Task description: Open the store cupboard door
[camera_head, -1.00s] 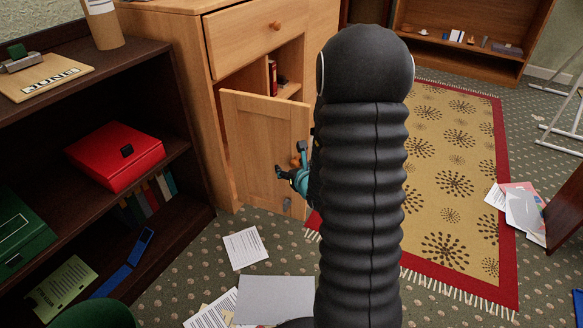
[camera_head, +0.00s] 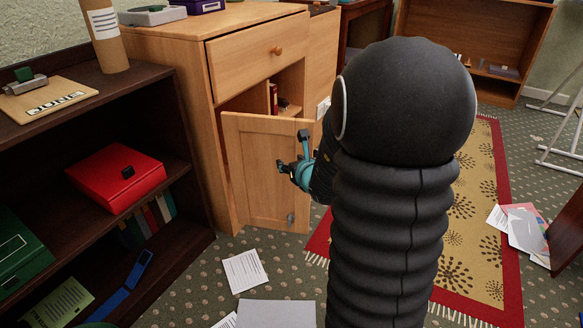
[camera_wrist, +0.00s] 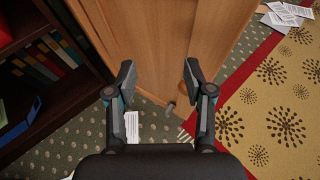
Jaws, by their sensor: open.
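The store cupboard (camera_head: 165,75) is pale wood, with a drawer above a door. Its door (camera_head: 262,195) stands partly open, with a gap above it showing the inside. The door panel fills the upper middle of the wrist view (camera_wrist: 145,40). My gripper (camera_head: 295,155) is at the door's outer face, near its upper right part. In the wrist view my gripper (camera_wrist: 160,82) has its fingers spread, with nothing held between them. A brown knob (camera_wrist: 182,86) shows beside the right finger, mostly hidden by it. I cannot tell whether they touch.
A dark shelf (camera_head: 165,150) with a red box file (camera_head: 117,178) stands close on the left. Papers (camera_head: 245,271) lie on the carpet in front of the cupboard. A red-bordered rug (camera_head: 508,225) lies to the right. My arm hides much of the middle.

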